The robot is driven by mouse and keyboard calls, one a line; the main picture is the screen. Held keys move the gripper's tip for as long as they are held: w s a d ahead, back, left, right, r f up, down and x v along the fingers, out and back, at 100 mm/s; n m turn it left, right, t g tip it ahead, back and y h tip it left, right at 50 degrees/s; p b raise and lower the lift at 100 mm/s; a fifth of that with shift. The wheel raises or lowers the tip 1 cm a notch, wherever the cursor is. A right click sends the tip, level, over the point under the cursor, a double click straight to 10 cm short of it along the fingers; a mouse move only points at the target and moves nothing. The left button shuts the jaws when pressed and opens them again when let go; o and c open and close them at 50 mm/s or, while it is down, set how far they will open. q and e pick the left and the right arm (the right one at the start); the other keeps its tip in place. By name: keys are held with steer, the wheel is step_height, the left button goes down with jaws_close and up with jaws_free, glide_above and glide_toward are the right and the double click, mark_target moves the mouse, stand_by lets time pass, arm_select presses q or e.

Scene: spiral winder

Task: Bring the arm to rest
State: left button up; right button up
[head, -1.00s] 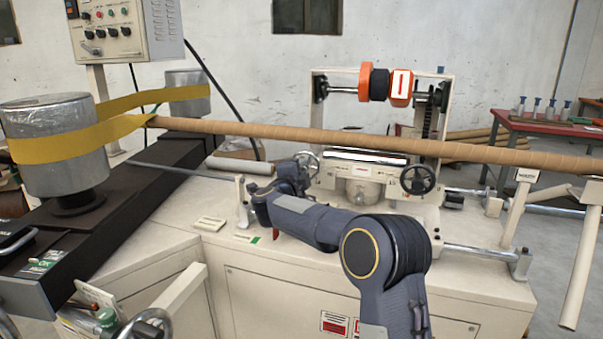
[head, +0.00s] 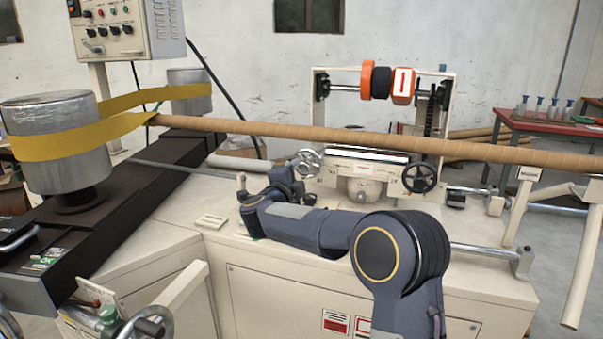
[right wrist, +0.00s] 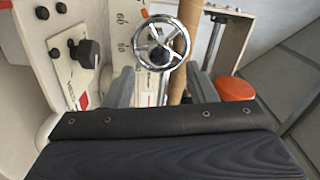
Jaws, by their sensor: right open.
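My right arm (head: 310,226) comes up from the bottom and reaches left over the cream machine bed. My right gripper (head: 287,181) is at its far end, small and partly hidden by the wrist, just in front of a chrome handwheel (head: 306,164). In the right wrist view the two grey fingers (right wrist: 162,88) stand apart with nothing held between them. A chrome handwheel (right wrist: 160,43) shows beyond the fingertips in that view. My left gripper is not in view.
A long brown tube (head: 350,137) crosses above the bed. Yellow belt (head: 85,137) wraps metal drums at the left. A second handwheel (head: 420,178) and a metal rod (head: 485,254) are near the arm. An orange part (right wrist: 235,89) is right of the fingers.

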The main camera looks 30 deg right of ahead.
steer(key=v, duration=0.2)
steer(key=shift+s+a, duration=0.2)
steer(key=shift+a, duration=0.05)
stand_by(0.3)
